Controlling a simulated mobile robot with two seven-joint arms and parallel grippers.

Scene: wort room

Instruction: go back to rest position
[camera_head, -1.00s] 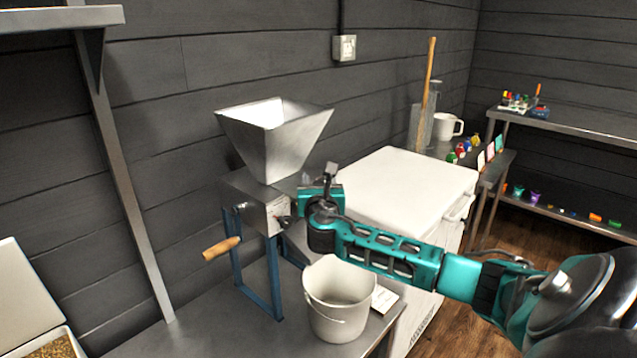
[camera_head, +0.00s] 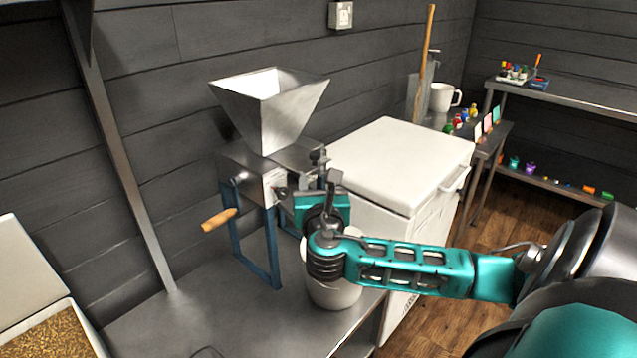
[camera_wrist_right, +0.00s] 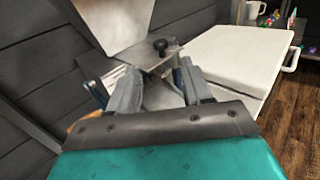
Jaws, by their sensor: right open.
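My right gripper (camera_wrist_right: 158,88) is open in the right wrist view, its two grey fingers apart with nothing held between them. In the head view my right arm comes in from the right, and its gripper (camera_head: 300,195) is beside the front of the grain mill (camera_head: 272,185). The mill has a metal hopper (camera_head: 268,105), blue legs and a wooden crank handle (camera_head: 219,219). A small black knob (camera_wrist_right: 160,45) on the mill shows just beyond the fingers. Whether the fingers touch the mill, I cannot tell. My left gripper is not in view.
A white bucket (camera_head: 334,293) stands on the metal table (camera_head: 190,320), partly hidden by my right arm. A white chest (camera_head: 400,165) stands behind the arm. A box of grain (camera_head: 50,340) is at the lower left. Shelves with small items (camera_head: 560,117) are at the right.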

